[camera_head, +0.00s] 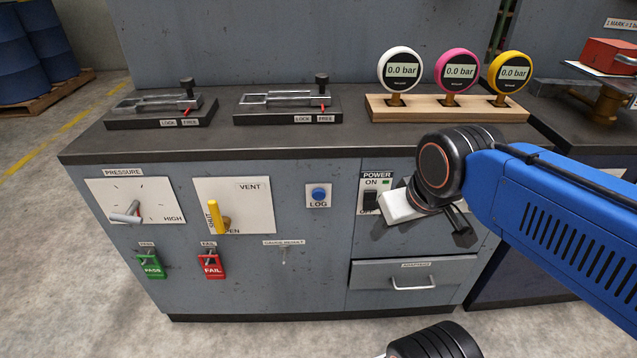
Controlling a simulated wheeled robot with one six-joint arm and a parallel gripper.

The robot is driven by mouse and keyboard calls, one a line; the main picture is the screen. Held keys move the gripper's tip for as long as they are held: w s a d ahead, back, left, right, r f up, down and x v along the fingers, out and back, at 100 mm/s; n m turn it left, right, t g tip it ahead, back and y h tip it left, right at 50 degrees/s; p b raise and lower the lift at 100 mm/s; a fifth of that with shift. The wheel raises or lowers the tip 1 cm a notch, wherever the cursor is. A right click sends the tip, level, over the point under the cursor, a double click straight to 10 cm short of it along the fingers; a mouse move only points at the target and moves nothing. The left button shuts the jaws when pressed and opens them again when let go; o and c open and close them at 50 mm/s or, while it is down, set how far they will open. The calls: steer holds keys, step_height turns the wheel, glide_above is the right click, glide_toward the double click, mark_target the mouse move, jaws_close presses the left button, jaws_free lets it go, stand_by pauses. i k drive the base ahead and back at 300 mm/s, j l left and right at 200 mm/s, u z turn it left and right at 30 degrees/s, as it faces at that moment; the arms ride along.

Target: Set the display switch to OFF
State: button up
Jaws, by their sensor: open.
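The power switch (370,201) is a dark rocker on a white plate on the cabinet front, labelled POWER, with ON at the top and the lower label partly covered. A small green light shows beside ON. I cannot tell which way the rocker is tipped. My gripper (420,213) is open and empty, close to the right of the switch and in front of the panel. Its white body overlaps the plate's right side; one dark finger shows at the right. I cannot tell whether it touches anything. The white, pink (459,71) and yellow gauges all read 0.0 bar.
A blue LOG button (319,196) and a yellow vent lever (216,216) are left of the switch. A drawer (413,274) with a protruding handle is below. The gauges stand in a wooden block (447,110) on the worktop.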

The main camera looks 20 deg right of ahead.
mark_target(369, 196)
steer(key=k+l, duration=0.55)
steer(key=k, duration=0.2)
steer(key=l+u, duration=0.05)
